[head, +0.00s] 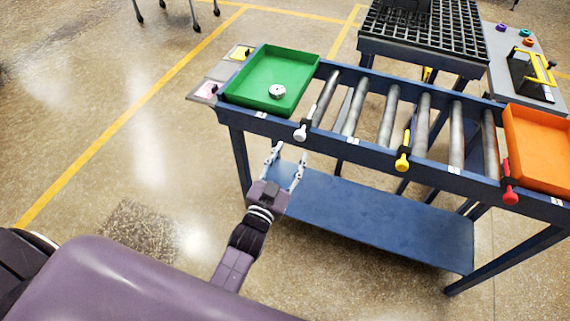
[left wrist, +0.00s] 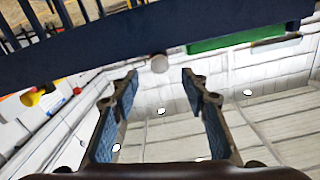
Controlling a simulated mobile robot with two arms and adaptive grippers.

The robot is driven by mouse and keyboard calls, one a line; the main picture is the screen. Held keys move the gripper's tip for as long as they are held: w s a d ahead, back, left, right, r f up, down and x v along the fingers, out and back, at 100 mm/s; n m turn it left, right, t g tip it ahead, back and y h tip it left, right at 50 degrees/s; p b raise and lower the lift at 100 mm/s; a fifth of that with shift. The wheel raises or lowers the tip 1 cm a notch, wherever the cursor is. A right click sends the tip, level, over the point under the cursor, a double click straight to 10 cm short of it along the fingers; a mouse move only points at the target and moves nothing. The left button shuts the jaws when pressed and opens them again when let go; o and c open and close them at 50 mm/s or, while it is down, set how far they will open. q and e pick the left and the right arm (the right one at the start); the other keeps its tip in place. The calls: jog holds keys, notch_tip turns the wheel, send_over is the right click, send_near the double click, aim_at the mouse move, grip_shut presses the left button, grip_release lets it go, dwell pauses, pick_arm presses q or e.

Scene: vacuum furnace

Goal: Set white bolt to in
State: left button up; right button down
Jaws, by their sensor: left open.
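The white bolt (head: 300,132) is on the front rail of the blue roller table, just right of the green tray. Its pale round knob (left wrist: 159,63) shows between the fingertips in the left wrist view. My left gripper (head: 290,152) is open and empty, just below and in front of the white bolt, with its fingers pointing up toward the rail. In the left wrist view the left gripper's fingers (left wrist: 160,74) stand wide apart on both sides of the knob. I cannot tell whether they reach around it. My right gripper is not in view.
A yellow bolt (head: 402,160) and a red bolt (head: 510,194) are farther right on the same rail. The green tray (head: 303,64) holds a metal disc (head: 277,92). An orange tray (head: 540,128) is at the right end. A blue lower shelf (head: 370,219) lies beneath.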

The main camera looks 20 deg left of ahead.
pick_arm(q)
jog(key=s, duration=0.3)
jog(key=shift+s+a, duration=0.1)
jog(key=shift+s, duration=0.2)
jog(key=s+d+f+g, duration=0.1)
jog(key=s+f+g, duration=0.35)
jog(key=f, duration=0.75)
jog(key=s+f+g, duration=0.2)
jog(key=s+f, duration=0.5)
jog(key=f, duration=0.4)
jog(key=s+d+f+g, duration=0.1)
jog(key=s+f+g, duration=0.3)
jog(key=f, duration=0.8)
jog(key=s+a+f+g, duration=0.2)
jog(key=s+f, duration=0.3)
jog(key=s, duration=0.4)
jog(key=s+a+f+g, duration=0.2)
jog(key=s+a+f, duration=0.1)
jog(key=s, duration=0.7)
jog(key=s+a+f+g, duration=0.2)
jog(key=s+f, duration=0.4)
jog(key=s, duration=0.3)
jog(key=shift+s+a+f+y, duration=0.3)
jog(key=shift+s+a, duration=0.05)
jog(key=shift+a, duration=0.2)
jog(key=shift+g, duration=0.25)
